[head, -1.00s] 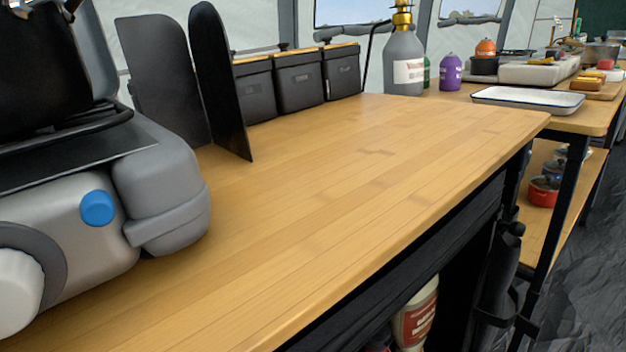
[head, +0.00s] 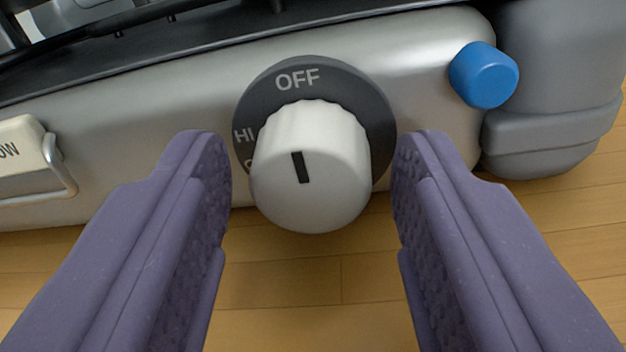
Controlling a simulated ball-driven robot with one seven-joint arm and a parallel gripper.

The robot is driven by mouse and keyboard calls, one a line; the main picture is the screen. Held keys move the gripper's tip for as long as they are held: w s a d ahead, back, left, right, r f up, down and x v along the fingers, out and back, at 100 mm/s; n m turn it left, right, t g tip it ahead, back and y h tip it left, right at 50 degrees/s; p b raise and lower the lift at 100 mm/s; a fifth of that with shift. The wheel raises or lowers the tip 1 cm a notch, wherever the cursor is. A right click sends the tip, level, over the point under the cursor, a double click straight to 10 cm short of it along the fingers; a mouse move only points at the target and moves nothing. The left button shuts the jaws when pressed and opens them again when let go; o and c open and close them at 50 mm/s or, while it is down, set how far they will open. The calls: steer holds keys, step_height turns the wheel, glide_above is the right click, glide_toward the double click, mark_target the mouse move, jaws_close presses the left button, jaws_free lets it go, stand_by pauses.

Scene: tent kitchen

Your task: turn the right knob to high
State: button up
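The right knob (head: 312,180) is a white ribbed cylinder on a dark round dial (head: 378,110) on the front of the silver camp stove (head: 425,70). The dial reads OFF at the top and HI at the left; lettering below HI is partly hidden by the knob. The black mark on the knob's face stands nearly upright, its top tilted slightly left, close to OFF. My gripper (head: 312,165) is open, its two purple fingers on either side of the knob. A gap shows at the right finger; the left fingertip is very close to the knob, and contact there cannot be told.
A blue button (head: 484,75) sticks out of the stove front to the right of the knob. A grey rounded housing (head: 555,90) is beyond it. A latch with a label (head: 30,160) is at the left. Bare wooden tabletop (head: 320,285) lies below the stove front.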

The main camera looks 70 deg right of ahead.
steer(key=c, duration=0.7)
steer(key=shift+c, duration=0.2)
steer(key=shift+n, duration=0.4)
steer(key=n+b, duration=0.1)
steer(key=n, duration=0.4)
steer(key=shift+w+n, duration=0.1)
steer(key=shift+n, duration=0.2)
steer(key=n, duration=0.3)
steer(key=shift+a+n+g, duration=0.1)
steer(key=shift+n+g, duration=0.3)
steer(key=shift+n, duration=1.5)
